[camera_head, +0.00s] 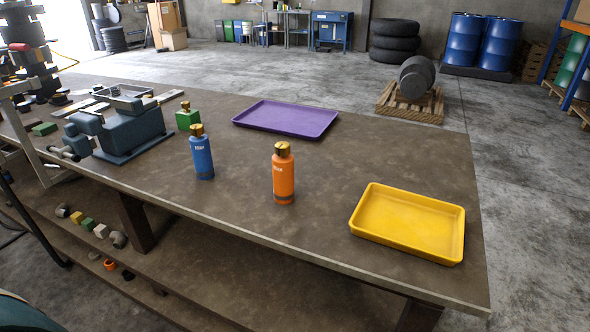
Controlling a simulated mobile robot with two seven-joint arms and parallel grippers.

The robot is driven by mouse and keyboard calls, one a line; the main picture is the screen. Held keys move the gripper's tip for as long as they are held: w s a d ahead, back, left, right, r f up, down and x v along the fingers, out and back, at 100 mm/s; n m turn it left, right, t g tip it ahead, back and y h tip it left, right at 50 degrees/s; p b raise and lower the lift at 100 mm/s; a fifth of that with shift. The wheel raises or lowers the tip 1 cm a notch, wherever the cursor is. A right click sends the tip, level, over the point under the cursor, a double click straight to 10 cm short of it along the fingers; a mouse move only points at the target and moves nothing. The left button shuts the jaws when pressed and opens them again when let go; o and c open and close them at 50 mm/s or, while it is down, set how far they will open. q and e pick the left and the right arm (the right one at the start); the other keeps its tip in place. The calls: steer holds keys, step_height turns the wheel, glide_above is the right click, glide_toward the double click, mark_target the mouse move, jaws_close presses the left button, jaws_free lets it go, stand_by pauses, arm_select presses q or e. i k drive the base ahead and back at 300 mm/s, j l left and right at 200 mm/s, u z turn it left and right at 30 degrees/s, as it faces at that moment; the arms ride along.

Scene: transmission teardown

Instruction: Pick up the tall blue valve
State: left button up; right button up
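The tall blue valve (201,156) stands upright on the brown workbench (330,195), left of the middle of the view. It is a blue cylinder with a brass-coloured top, a small white label and a dark band near the base. Neither my left nor my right gripper shows in the head view.
A similar orange valve (283,177) stands to the right of the blue one. A short green block with a brass top (187,118) stands behind it. A blue-grey vise (130,128) is to the left. A purple tray (286,118) and a yellow tray (408,222) lie on the bench.

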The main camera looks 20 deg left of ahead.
mark_target(200, 149)
steer(key=u, duration=1.25)
